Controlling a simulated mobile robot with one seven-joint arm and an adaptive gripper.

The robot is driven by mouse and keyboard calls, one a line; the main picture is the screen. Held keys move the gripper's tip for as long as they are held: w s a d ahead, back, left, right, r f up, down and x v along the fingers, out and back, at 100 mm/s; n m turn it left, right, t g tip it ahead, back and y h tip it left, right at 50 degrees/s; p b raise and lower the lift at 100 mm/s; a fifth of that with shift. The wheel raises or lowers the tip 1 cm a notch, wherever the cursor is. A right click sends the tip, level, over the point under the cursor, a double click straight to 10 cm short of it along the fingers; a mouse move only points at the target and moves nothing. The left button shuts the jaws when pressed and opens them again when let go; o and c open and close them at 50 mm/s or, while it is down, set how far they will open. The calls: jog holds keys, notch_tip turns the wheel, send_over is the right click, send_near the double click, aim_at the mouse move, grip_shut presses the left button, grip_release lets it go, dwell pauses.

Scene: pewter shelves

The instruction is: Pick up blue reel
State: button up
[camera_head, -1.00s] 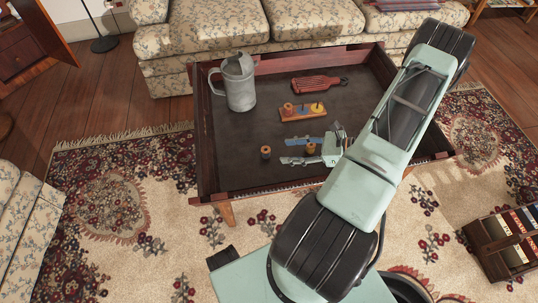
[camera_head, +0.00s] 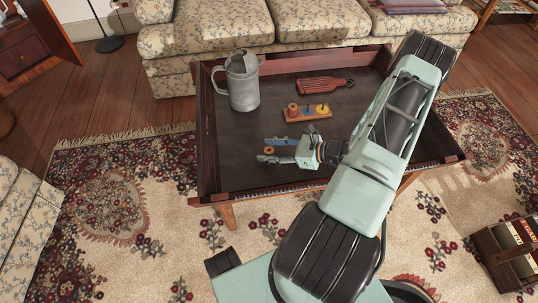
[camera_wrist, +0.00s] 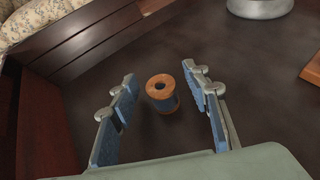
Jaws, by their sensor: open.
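The blue reel (camera_wrist: 161,97) is a small spool with an orange-brown wooden rim and blue winding, standing upright on the dark tabletop. In the head view only its brownish top (camera_head: 268,150) shows clearly. My gripper (camera_wrist: 160,78) is open, with one finger on each side of the reel in the wrist view. Both fingers look apart from the reel. In the head view my gripper (camera_head: 271,149) reaches in low from the right over the table, its fingers above and below the reel in the picture.
The dark table (camera_head: 225,150) has raised wooden edges. A grey metal pitcher (camera_head: 243,88) stands at the back left. A peg board with coloured pieces (camera_head: 307,113) and a red-brown bottle-shaped board (camera_head: 322,86) lie behind my gripper.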

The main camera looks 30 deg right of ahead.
jog(key=shift+w+a+f, duration=0.1)
jog(key=shift+w+a, duration=0.1)
jog(key=c, duration=1)
jog(key=shift+c, duration=0.2)
